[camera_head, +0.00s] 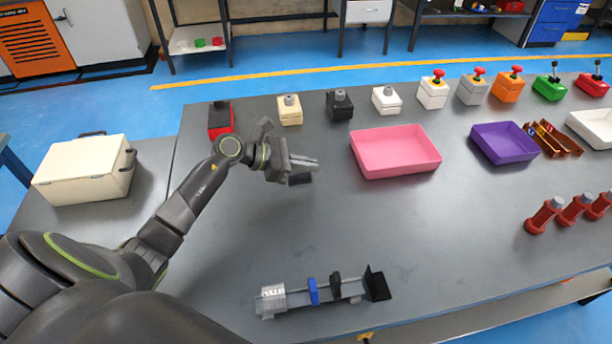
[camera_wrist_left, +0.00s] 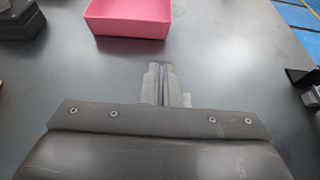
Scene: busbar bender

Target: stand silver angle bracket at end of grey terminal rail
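My left gripper (camera_head: 304,166) is above the table, left of the pink tray. In the left wrist view its fingers (camera_wrist_left: 160,85) are close together on a thin piece. A light-grey tab (camera_wrist_left: 187,100) sticks out beside the right finger; it looks like part of the silver angle bracket, mostly hidden by the fingers. The grey terminal rail (camera_head: 325,294) lies near the table's front edge. It carries a light-grey block (camera_head: 272,299) with white marks at its left end, a blue terminal (camera_head: 313,291) and a black one (camera_head: 336,285). A black angle bracket (camera_head: 378,283) stands at its right end.
The pink tray (camera_head: 395,152) also shows in the left wrist view (camera_wrist_left: 128,18). A purple tray (camera_head: 505,143) lies to its right. Several button boxes line the back edge. The table between gripper and rail is clear.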

